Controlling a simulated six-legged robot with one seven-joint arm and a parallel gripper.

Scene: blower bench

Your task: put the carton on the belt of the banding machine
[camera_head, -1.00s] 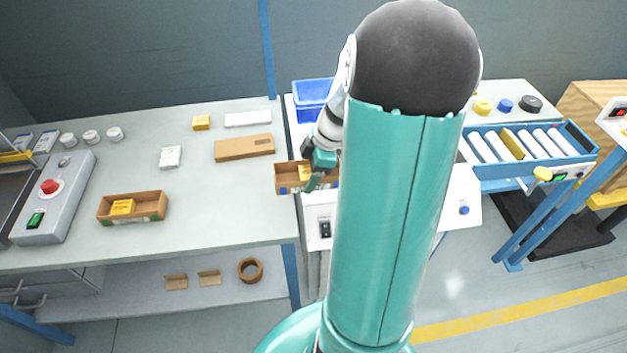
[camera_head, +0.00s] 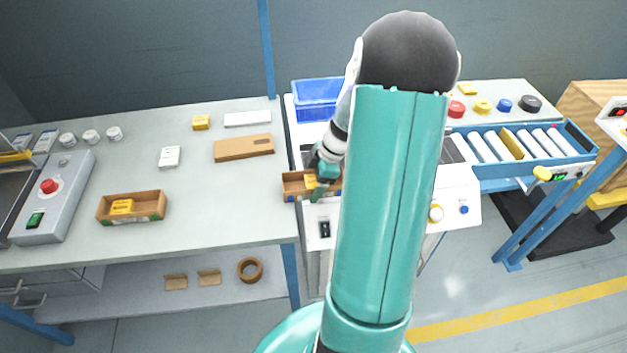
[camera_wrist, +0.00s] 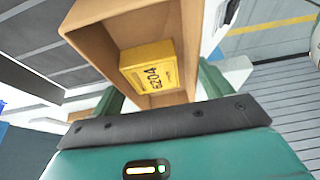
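The carton (camera_head: 292,187) is an open-topped brown cardboard box with a yellow box (camera_head: 311,181) inside it. My gripper (camera_head: 321,180) is shut on the carton; in the wrist view a teal finger shows on each side of the carton (camera_wrist: 100,35), and the yellow box (camera_wrist: 150,66) lies in it. The carton is over the front left part of the white banding machine (camera_head: 322,213). My arm hides much of the machine's middle, including most of its belt. I cannot tell whether the carton touches the surface below.
A second carton with a yellow box (camera_head: 131,207) lies on the left bench (camera_head: 220,205). A blue bin (camera_head: 317,99) stands behind the carton. A blue-framed roller conveyor (camera_head: 520,170) adjoins the machine's right side.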

